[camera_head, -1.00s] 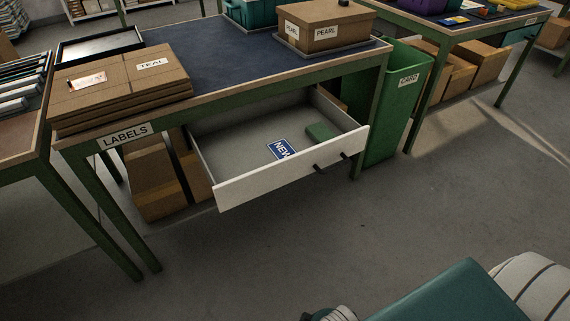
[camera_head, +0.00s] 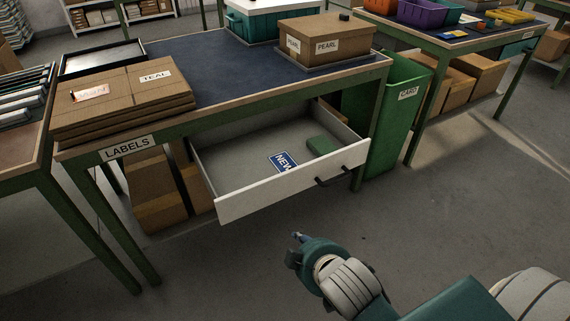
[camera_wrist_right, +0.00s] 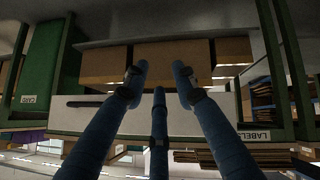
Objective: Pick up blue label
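The label cannot be made out in that view. My left gripper is not in view.
Cardboard boxes (camera_head: 155,190) stand under the table left of the drawer. A green "CARD" bin (camera_head: 400,110) stands to its right. Flat cardboard (camera_head: 120,95) and a "PEARL" box (camera_head: 325,40) are on the table. The floor in front is clear.

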